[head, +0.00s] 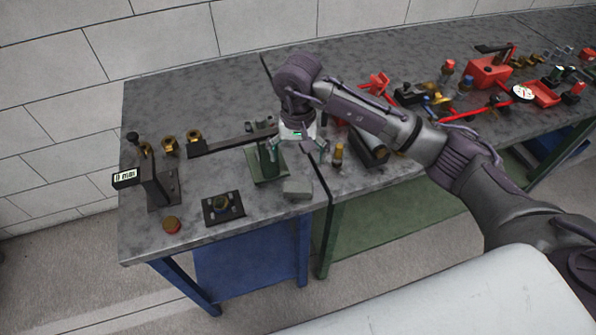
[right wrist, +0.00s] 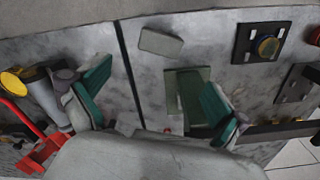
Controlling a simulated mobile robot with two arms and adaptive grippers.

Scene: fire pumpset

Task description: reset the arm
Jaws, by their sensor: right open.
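My right arm reaches in from the right in the head view and bends down over the workbench (head: 240,95). My right gripper (head: 298,150) points down above the bench, near the seam between two bench tops. In the right wrist view its teal fingers (right wrist: 155,88) are spread wide with nothing between them. A green plate with an upright part (head: 268,167) is close beside the left finger; I cannot tell if they touch. My left gripper is out of view.
A grey block (head: 297,188) lies near the front edge. A black plate with a round fitting (head: 223,207) and a dark bracket (head: 163,185) stand to the left. Brass fittings (head: 338,155) and red pump parts (head: 487,73) crowd the right side. The back left bench top is clear.

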